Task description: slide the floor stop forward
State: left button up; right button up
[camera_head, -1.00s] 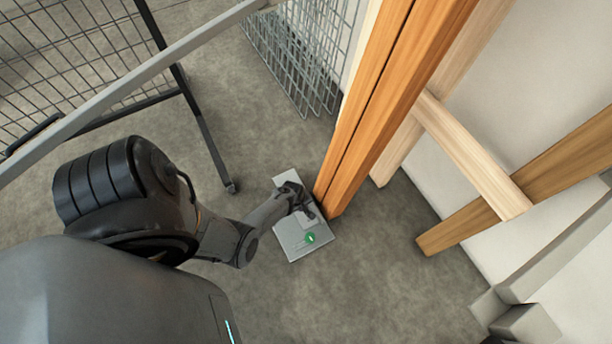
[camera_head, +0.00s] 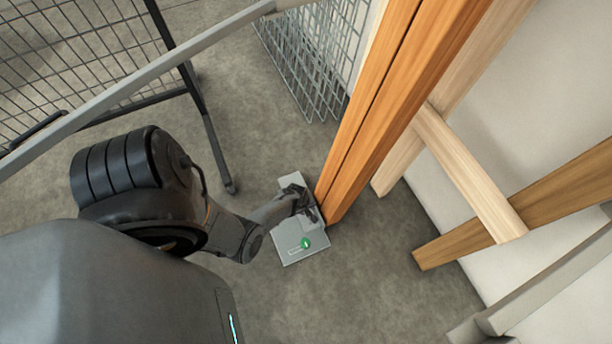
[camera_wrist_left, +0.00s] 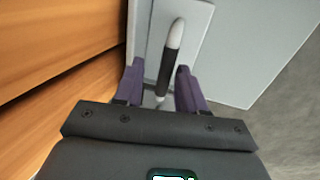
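The floor stop is a light grey plate (camera_head: 290,258) flat on the floor beside the foot of the orange wooden post. My left gripper (camera_head: 308,207) is low over the plate, next to the post. In the left wrist view, a handle with a black grip and a pale tip (camera_wrist_left: 173,38) stands between my two purple fingers (camera_wrist_left: 160,92). The fingers are apart, with a visible gap to the handle on the left side. My right gripper is not in view.
The orange wooden post (camera_head: 375,110) rises close to the right of my gripper. A wire mesh basket (camera_head: 310,65) and a mesh cart (camera_head: 85,65) with a dark leg stand behind. Timber beams (camera_head: 470,170) lean at the right. The floor (camera_head: 350,300) in front is clear.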

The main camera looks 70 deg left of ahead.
pick_arm(q)
jog(key=shift+s+r, duration=0.1)
jog(key=shift+s, duration=0.1)
jog(key=shift+r+p, duration=0.25)
jog(key=shift+p, duration=0.1)
notch_tip(320, 180, up, 10)
jog(key=s+p, duration=0.1)
jog(key=p, duration=0.7)
jog(key=shift+s, duration=0.4)
jog(key=shift+d, duration=0.1)
